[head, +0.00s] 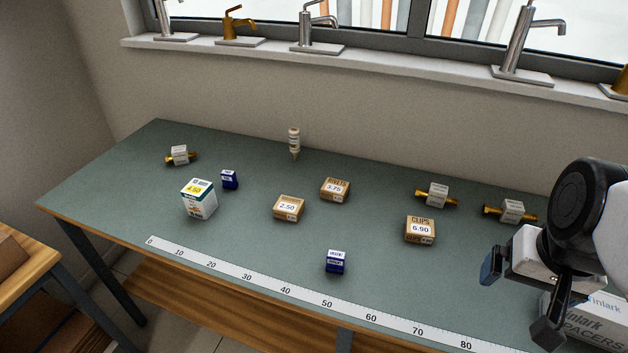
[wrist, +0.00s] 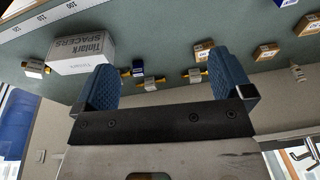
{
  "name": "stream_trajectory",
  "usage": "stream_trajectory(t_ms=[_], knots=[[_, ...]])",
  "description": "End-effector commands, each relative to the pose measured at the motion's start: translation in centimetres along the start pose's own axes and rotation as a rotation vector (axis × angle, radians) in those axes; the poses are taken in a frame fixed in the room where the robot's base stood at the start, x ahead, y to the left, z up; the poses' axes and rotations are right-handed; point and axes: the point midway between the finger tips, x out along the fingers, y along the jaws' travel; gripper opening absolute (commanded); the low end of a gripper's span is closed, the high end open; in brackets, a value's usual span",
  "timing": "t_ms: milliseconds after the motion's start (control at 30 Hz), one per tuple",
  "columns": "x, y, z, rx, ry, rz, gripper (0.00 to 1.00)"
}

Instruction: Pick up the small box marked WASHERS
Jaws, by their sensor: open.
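Three small tan cardboard boxes lie on the grey-green bench in the head view. The box priced 2.50 (head: 288,208) sits near the middle, its name too small to read; I cannot confirm that it says WASHERS. The box marked RIVETS (head: 335,189) is behind it to the right, and the box marked CLIPS (head: 420,230) is farther right. My gripper (head: 519,297) is open and empty at the right, apart from all three. In the wrist view its blue fingers (wrist: 168,82) are spread with nothing held between them.
A white SPACERS carton (head: 590,320) is partly hidden behind my gripper. A small blue box (head: 335,262) stands near the measuring strip (head: 290,290). A white-green carton (head: 199,199), another blue box (head: 229,179), brass fittings (head: 437,195) and a bottle (head: 294,143) stand around.

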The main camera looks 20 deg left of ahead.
Motion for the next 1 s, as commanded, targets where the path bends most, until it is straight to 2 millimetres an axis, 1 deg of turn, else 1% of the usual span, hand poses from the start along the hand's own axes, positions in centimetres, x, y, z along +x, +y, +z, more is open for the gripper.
stream_trajectory(t_ms=[167, 267, 667, 1000], knots=[[1.4, -2.6, -1.8, 0.075, -0.061, -0.090, 0.98], [2.3, -4.7, -3.1, 0.133, -0.107, -0.153, 0.98], [6.7, -13.8, -8.2, 0.411, -0.332, -0.388, 0.98], [11.2, -21.9, -12.2, 0.670, -0.542, -0.533, 0.98]])
